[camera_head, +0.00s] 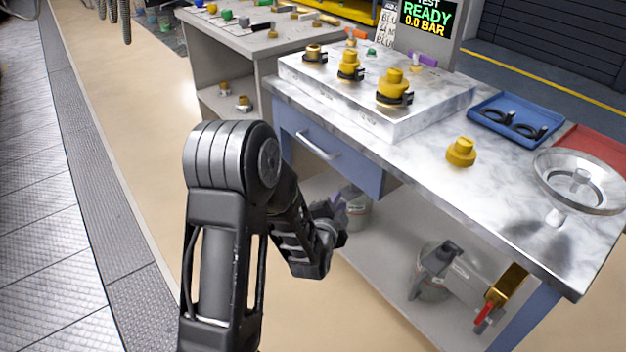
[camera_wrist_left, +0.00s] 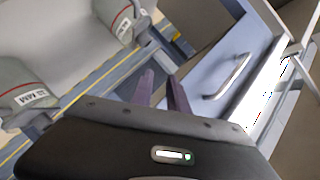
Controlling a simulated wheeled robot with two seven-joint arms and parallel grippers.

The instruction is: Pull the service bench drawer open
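The service bench (camera_head: 430,135) has a marbled top and a blue drawer (camera_head: 350,172) under its near edge. The drawer looks shut, with a silver bar handle (camera_head: 318,145) on its front. In the left wrist view the drawer front (camera_wrist_left: 250,60) and handle (camera_wrist_left: 228,78) are right of my fingers. My left gripper (camera_head: 335,212) is below the drawer, apart from the handle. Its two purple fingers (camera_wrist_left: 160,92) are spread with a gap and nothing between them. My left arm stands in front of the bench's left side. My right gripper is not in view.
A marbled block with yellow caps (camera_head: 395,85), a loose yellow cap (camera_head: 460,152), a blue tray (camera_head: 515,118) and a metal funnel dish (camera_head: 580,180) are on top. Containers (camera_head: 432,272) stand on the lower shelf (camera_head: 385,255). The floor left of my arm is clear.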

